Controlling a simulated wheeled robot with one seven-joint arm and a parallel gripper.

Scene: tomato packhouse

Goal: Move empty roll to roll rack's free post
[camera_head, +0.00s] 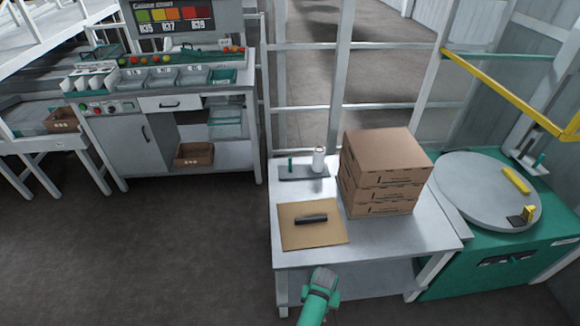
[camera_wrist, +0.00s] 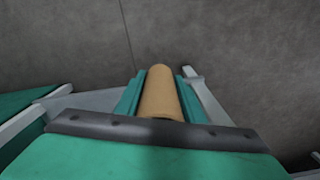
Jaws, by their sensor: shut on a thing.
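In the wrist view my gripper (camera_wrist: 159,88) is shut on the empty roll (camera_wrist: 158,94), a bare brown cardboard tube between its two green fingers. The tube's far end points away from the camera, over grey floor. In the head view only a green part of my arm shows at the table's front edge; I cannot make out the fingers or the tube there. The roll rack (camera_head: 303,174) is a dark plate at the table's back left. Its left post (camera_head: 290,165) is green and bare. A white roll (camera_head: 319,160) stands upright on its right side.
The grey table (camera_head: 375,238) holds a cardboard sheet (camera_head: 296,237) with a black bar-shaped item (camera_head: 311,219) on it. Stacked cartons (camera_head: 385,172) stand right of the rack. A green machine with a round turntable (camera_head: 475,192) adjoins at the right. Floor left of the table is clear.

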